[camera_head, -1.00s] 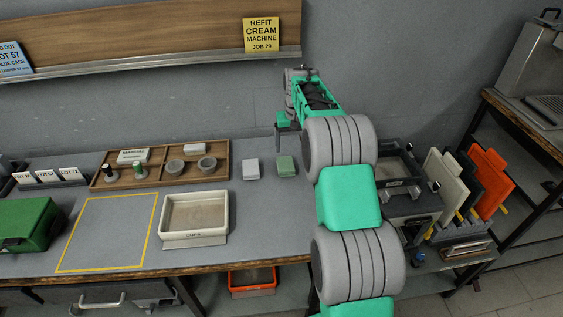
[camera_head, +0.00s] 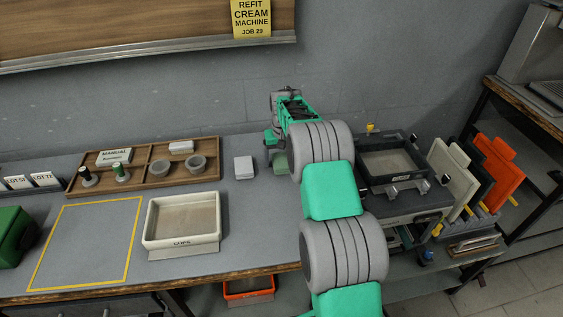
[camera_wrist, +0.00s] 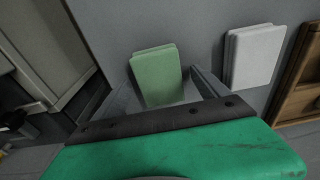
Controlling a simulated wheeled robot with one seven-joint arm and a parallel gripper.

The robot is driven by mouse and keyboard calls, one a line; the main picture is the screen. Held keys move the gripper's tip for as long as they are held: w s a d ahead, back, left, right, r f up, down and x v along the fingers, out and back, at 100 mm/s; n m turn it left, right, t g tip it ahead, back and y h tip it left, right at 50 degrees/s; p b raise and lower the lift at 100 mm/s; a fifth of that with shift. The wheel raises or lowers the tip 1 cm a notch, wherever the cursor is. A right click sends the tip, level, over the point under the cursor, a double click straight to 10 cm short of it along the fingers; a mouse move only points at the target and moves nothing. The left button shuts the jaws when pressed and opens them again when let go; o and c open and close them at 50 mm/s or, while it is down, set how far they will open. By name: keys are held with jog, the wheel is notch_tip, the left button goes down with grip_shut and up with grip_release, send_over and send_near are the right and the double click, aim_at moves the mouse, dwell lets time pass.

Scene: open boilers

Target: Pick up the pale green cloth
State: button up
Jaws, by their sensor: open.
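The pale green cloth (camera_wrist: 157,75) is a small folded block on the grey bench top. In the head view the cloth (camera_head: 281,161) is partly hidden behind my arm and gripper. My gripper (camera_wrist: 165,85) is open and empty, with its two fingers on either side of the cloth in the wrist view; I cannot tell whether they touch it. In the head view my gripper (camera_head: 273,150) is low over the bench beside the cloth. A white folded cloth (camera_wrist: 254,57) lies beside the green one, and it also shows in the head view (camera_head: 244,167).
A wooden tray (camera_head: 210,150) with cups and small items lies to the left. A cream bin marked CUPS (camera_head: 183,248) stands in front of it. A grey unit with a bin (camera_head: 391,179) and upright boards (camera_head: 498,172) stand to the right. Bare bench surrounds the two cloths.

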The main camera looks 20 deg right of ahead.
jog(key=shift+w+f, duration=0.1)
jog(key=shift+f, duration=0.3)
jog(key=c, duration=1.5)
jog(key=shift+o, duration=0.2)
jog(key=shift+r, duration=0.15)
jog(key=shift+r, duration=0.25)
notch_tip(320, 180, up, 3)
jog(key=shift+f+b, duration=0.15)
jog(key=shift+b, duration=0.4)
jog(key=s+r, duration=0.1)
jog(key=s+d+r, duration=0.1)
jog(key=r, duration=0.1)
jog(key=s+r, duration=0.1)
jog(key=shift+s+d+r+b, duration=0.2)
jog(key=shift+s+d+b, duration=0.1)
jog(key=shift+d+b, duration=0.1)
jog(key=s+d+r+b, duration=0.1)
jog(key=s+d+r, duration=0.2)
jog(key=s, duration=0.6)
notch_tip(320, 180, up, 2)
jog(key=shift+s+d+r, duration=0.1)
jog(key=shift+s+d, duration=0.1)
jog(key=shift+d, duration=0.2)
